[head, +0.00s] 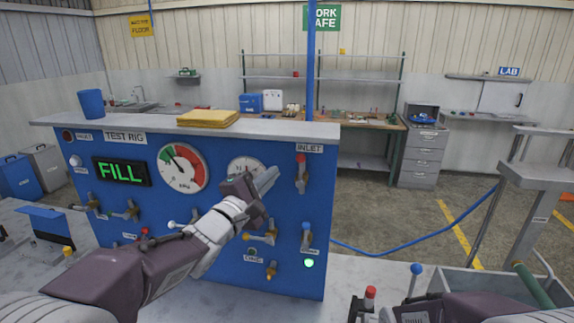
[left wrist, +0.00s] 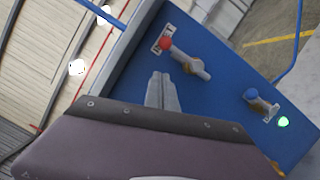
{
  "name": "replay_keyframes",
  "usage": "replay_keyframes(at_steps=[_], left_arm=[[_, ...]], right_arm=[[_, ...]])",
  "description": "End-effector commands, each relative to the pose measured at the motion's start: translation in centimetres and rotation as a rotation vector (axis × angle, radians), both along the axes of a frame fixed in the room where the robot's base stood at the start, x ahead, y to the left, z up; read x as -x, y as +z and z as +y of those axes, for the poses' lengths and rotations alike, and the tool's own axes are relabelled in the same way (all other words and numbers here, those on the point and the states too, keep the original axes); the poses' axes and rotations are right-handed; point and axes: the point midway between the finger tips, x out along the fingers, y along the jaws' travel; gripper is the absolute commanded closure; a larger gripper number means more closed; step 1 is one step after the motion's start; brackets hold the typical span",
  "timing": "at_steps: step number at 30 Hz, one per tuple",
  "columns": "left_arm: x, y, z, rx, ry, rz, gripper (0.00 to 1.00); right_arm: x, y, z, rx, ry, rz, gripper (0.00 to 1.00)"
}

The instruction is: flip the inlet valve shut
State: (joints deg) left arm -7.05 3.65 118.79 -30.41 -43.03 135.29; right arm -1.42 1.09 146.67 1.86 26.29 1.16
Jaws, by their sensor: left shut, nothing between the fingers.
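The inlet valve (head: 301,175) is at the upper right of the blue test rig panel, under the INLET label. Its red-knobbed lever stands upright with the knob at the top. The valve also shows in the left wrist view (left wrist: 188,64), just beyond and to the right of my fingertips. My left gripper (head: 266,180) is shut and empty, in front of the panel and left of the valve. Its pale fingers show in the left wrist view (left wrist: 162,80). A gap shows between the fingers and the lever. My right gripper is not clearly seen.
A blue-knobbed valve (head: 306,236) sits below the inlet valve, above a lit green lamp (head: 309,263). A gauge (head: 245,168) is partly hidden behind my left gripper. A yellow cloth stack (head: 208,118) and blue cup (head: 91,103) stand on the rig top.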

Motion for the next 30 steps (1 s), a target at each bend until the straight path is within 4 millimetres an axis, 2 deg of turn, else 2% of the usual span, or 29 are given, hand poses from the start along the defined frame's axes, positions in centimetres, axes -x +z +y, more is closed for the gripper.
replay_keyframes(at_steps=[1,4,9,23,30], left_arm=[[-0.9,0.3,-0.6,0.000,-0.002,0.003,1.00],[-1.3,0.9,-2.2,0.000,-0.004,-0.001,1.00],[-1.8,1.3,-3.7,0.000,0.000,0.000,1.00],[-2.0,1.4,-4.0,-0.004,0.002,0.000,1.00],[-2.8,1.9,-4.3,-0.067,0.002,-0.012,1.00]], right_arm=[[0.0,0.5,0.0,0.000,0.000,0.000,0.49],[0.0,0.9,0.0,0.000,0.000,0.000,0.49],[0.0,1.3,0.0,0.000,0.000,0.000,0.49],[0.0,1.4,0.0,0.000,0.000,0.000,0.49],[0.0,2.8,0.0,0.000,0.000,0.000,0.49]])
